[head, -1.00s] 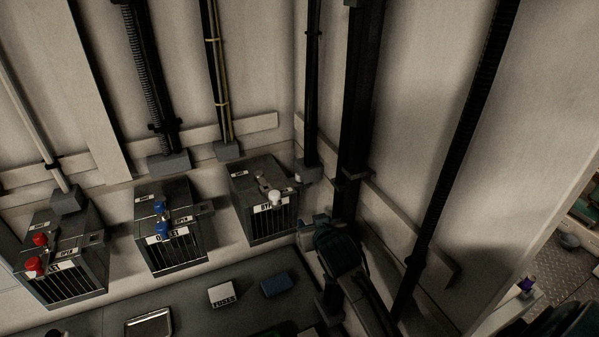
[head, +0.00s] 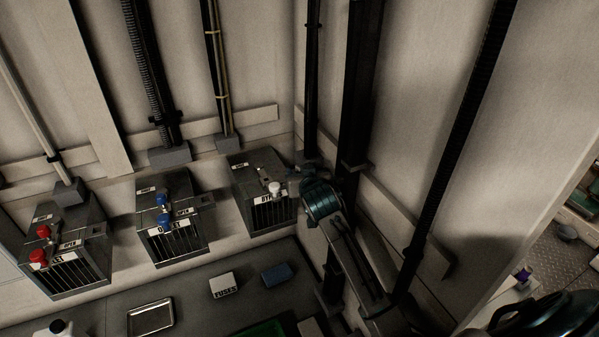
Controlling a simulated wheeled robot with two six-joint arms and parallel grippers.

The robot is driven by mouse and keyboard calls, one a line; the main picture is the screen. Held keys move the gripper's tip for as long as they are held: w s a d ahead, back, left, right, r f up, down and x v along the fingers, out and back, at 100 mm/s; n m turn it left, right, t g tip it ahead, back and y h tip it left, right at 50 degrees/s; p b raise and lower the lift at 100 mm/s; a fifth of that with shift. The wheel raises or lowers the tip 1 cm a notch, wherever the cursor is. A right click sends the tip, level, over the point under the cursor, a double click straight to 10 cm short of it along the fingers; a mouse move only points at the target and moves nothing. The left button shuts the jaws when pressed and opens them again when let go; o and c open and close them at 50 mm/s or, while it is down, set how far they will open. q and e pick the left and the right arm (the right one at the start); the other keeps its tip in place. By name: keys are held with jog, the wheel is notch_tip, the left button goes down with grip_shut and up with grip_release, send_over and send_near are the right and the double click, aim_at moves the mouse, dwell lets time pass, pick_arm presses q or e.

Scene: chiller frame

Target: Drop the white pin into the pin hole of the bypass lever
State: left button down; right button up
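The bypass box (head: 272,214) is the right one of three grey louvred boxes on the back wall. A white knob (head: 276,188) sits on its top near the front edge, beside a small pale metal part (head: 264,173). I cannot tell whether the knob is the lever's handle or the white pin, and no pin hole is clear. My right gripper (head: 294,175) is at the box's upper right corner, with my teal wrist just right of it. Its fingers are small and dark, so opening and contents cannot be told. My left gripper is out of view.
The outlet box (head: 176,243) with blue knobs and a box with red knobs (head: 72,272) stand left. Below lie a metal tray (head: 151,318), a fuses box (head: 223,286) and a blue block (head: 277,275). Dark vertical pipes (head: 312,80) rise close behind my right wrist.

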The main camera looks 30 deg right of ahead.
jog(key=shift+w+d+f, duration=0.1)
jog(key=shift+w+f, duration=0.05)
jog(key=shift+w, duration=0.3)
jog(key=shift+s, duration=0.15)
jog(key=c, duration=1.1)
jog(key=shift+o, duration=0.2)
jog(key=shift+r, duration=0.2)
